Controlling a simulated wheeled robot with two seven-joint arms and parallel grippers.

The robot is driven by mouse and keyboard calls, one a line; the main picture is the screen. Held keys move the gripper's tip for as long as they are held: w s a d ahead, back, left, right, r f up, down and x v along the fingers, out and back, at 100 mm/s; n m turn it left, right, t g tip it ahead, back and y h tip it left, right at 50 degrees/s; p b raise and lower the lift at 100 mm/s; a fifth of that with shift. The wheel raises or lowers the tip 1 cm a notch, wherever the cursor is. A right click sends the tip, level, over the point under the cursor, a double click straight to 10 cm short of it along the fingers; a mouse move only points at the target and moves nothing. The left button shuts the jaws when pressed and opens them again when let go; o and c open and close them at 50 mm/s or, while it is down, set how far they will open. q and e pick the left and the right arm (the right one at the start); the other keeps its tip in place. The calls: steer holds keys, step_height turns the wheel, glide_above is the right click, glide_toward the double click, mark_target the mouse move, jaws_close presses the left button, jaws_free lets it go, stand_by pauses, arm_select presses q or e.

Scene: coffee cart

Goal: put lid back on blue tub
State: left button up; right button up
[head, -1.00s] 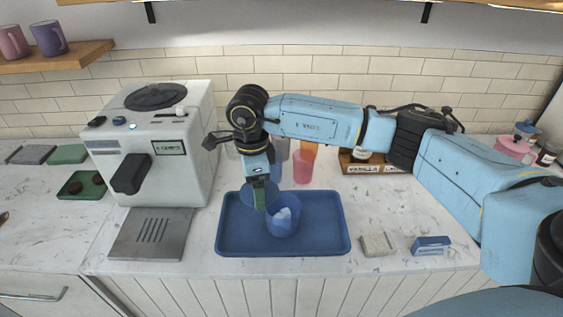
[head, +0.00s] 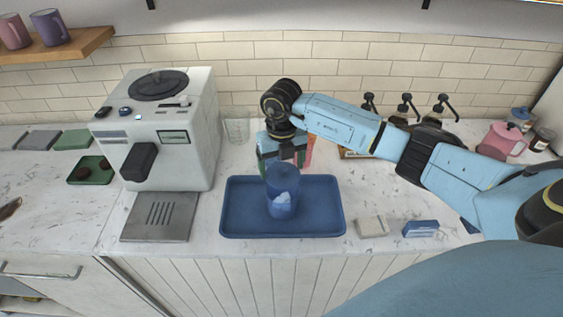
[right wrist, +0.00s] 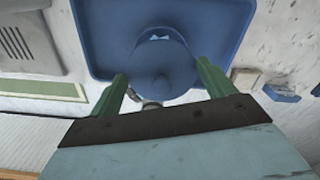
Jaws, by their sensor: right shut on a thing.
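The blue tub (head: 283,208) stands on the blue tray (head: 330,215), with something pale showing at its front. My right gripper (head: 283,162) is shut on the blue lid (head: 283,175) and holds it at the top of the tub, over its back part in the head view. In the right wrist view the lid (right wrist: 160,80) lies between the green fingers of the gripper (right wrist: 162,74), with the tub (right wrist: 160,38) just beyond it. I cannot tell whether the lid touches the tub's rim. My left gripper is not in view.
A white coffee machine (head: 170,125) with a metal drip tray (head: 158,222) stands left of the tray. A pale block (head: 372,226) and a blue-and-white block (head: 420,229) lie right of it. A clear cup (head: 236,130) and pump bottles (head: 405,108) stand behind.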

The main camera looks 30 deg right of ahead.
steer(key=shift+f+b, duration=1.85)
steer(key=shift+f, duration=0.9)
steer(key=shift+f, duration=0.15)
steer(key=o, duration=0.9)
steer(key=shift+r+p, duration=2.5)
steer(key=shift+r, duration=1.05)
steer(key=shift+c, duration=0.2)
jaws_close()
